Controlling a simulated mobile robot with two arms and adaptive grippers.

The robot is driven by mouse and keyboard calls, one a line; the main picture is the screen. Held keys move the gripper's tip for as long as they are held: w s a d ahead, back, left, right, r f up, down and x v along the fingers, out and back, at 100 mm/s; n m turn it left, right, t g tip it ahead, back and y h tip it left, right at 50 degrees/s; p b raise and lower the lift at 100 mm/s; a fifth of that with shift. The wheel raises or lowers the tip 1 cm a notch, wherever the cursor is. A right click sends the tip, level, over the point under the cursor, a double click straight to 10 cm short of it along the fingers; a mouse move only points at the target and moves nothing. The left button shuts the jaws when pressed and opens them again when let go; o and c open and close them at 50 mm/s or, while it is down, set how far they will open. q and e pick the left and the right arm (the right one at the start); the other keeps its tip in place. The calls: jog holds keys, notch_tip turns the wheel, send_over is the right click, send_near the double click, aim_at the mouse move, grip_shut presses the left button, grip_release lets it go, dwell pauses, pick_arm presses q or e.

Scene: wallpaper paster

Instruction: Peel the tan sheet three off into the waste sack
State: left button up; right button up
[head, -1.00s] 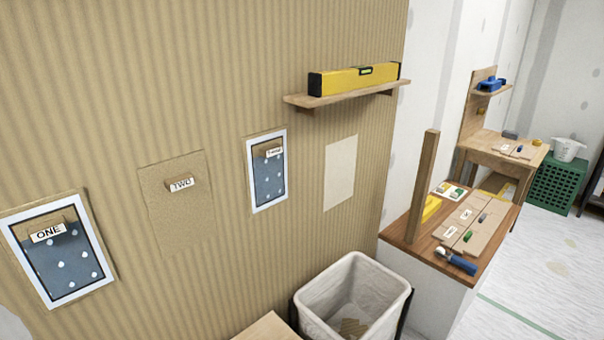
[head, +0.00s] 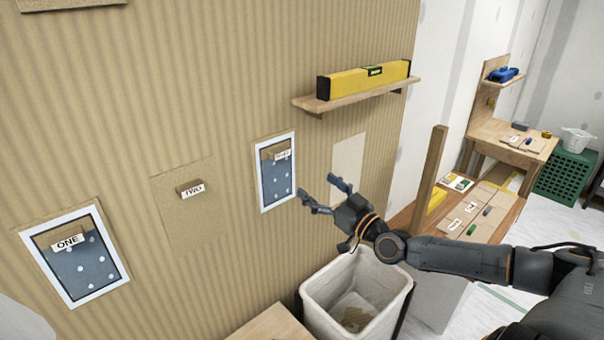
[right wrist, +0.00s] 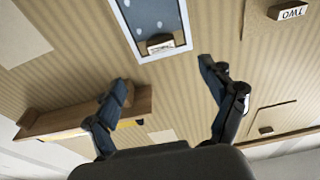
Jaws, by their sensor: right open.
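The spot with the tag that seems to read THREE (head: 281,154) is a white-framed blue panel (head: 277,183) with white dots, on the ribbed tan wall. A tan tab carries the tag at its top; no tan sheet covers the blue. The panel also shows in the right wrist view (right wrist: 150,14). My right gripper (head: 320,190) is open and empty, right of the panel and apart from it in the picture. Its spread fingers (right wrist: 163,76) show in the right wrist view. The white waste sack (head: 318,296) stands below with tan scraps (head: 355,318) inside. My left gripper is out of view.
A wooden shelf (head: 310,103) with a yellow level (head: 365,80) juts out above right. Panel ONE (head: 80,265) shows blue; tan sheet TWO (head: 195,215) covers its spot. A wooden post (head: 430,175) and a workbench (head: 400,222) stand at the right.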

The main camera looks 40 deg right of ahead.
jog(key=w, duration=0.1)
send_near(284, 160)
jog(key=w+a+r, duration=0.1)
jog(key=w, duration=0.1)
jog(key=w+a+r, duration=0.1)
jog(key=w, duration=0.1)
jog(key=w+a+r, duration=0.1)
jog(key=w+r, duration=0.1)
jog(key=shift+w, duration=0.1)
jog(key=shift+c, duration=0.2)
jog(key=c, duration=1.2)
jog(key=shift+s+f, duration=0.1)
jog(key=shift+s, duration=0.2)
jog(key=shift+s+d+p, duration=0.2)
jog(key=shift+s+p, duration=0.95)
jog(key=shift+s, duration=1.1)
